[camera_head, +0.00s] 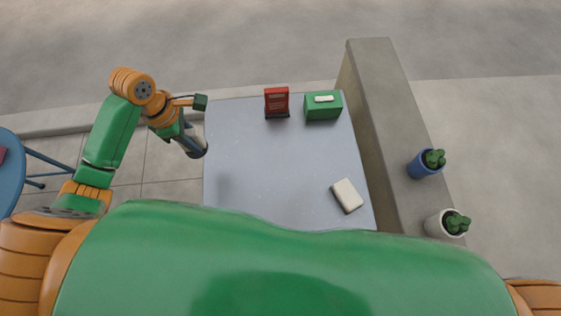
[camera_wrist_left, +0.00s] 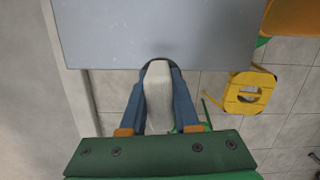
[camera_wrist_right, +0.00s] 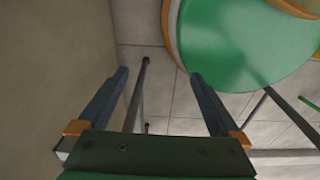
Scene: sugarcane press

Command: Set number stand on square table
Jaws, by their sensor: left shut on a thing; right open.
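The square table (camera_head: 280,165) has a grey-blue top; its edge also shows in the left wrist view (camera_wrist_left: 160,30). My left gripper (camera_head: 195,150) is at the table's left edge. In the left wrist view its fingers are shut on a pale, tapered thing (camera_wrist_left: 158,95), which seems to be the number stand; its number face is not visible. Its tip lies close to the table edge, and tiled floor shows beside it. My right gripper (camera_wrist_right: 160,78) is open and empty in the right wrist view. It is not seen in the head view.
On the table are a red stand (camera_head: 277,102) and a green box (camera_head: 323,106) at the back, and a pale block (camera_head: 347,195) at the front right. The left and middle are clear. A concrete wall (camera_head: 385,100) with potted plants borders the right. A yellow stool (camera_wrist_left: 250,92) stands nearby.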

